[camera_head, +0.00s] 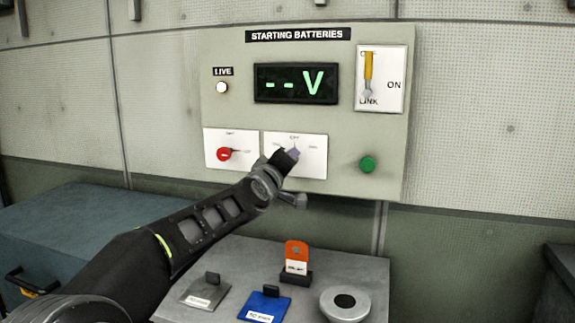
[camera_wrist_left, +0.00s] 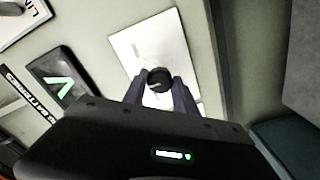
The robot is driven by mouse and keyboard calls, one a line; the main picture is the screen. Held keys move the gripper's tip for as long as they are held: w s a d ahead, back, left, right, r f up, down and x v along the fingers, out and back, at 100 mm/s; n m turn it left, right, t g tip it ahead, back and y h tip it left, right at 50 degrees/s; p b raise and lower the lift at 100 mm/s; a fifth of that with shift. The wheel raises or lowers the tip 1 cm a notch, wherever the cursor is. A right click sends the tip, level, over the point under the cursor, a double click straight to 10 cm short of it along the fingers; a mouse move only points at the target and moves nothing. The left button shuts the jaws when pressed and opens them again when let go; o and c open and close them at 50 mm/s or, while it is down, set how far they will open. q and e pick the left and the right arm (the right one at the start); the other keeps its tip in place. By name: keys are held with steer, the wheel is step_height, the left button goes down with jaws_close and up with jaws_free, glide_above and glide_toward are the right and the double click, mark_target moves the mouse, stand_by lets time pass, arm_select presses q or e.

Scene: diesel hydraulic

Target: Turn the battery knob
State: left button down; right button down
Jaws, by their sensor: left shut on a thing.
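The wall panel (camera_head: 340,125) is labelled STARTING BATTERIES. Its lower middle holds a white plate (camera_head: 313,160) marked OFF at the top. In the left wrist view the round black battery knob (camera_wrist_left: 159,76) stands on that white plate (camera_wrist_left: 134,45). My left gripper (camera_head: 290,154) reaches the plate from the lower left. Its two fingers (camera_wrist_left: 160,91) sit on either side of the knob and are shut on it. In the head view the gripper hides most of the knob. My right gripper is in neither view.
The panel also has a red knob (camera_head: 224,154), a green button (camera_head: 367,163), a yellow-handled switch (camera_head: 368,70), a LIVE lamp (camera_head: 222,88) and a display (camera_head: 296,84) reading "--V". Below, a grey stand (camera_head: 235,258) carries an orange tag (camera_head: 297,251), a blue piece (camera_head: 263,307) and a round button (camera_head: 345,303).

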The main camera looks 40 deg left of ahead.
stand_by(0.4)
arm_select(q)
steer(key=c, duration=1)
jaws_free()
steer(key=shift+o, duration=0.2)
steer(key=shift+s, duration=0.1)
steer(key=v, duration=0.7)
steer(key=shift+s, duration=0.3)
steer(key=shift+d, duration=0.1)
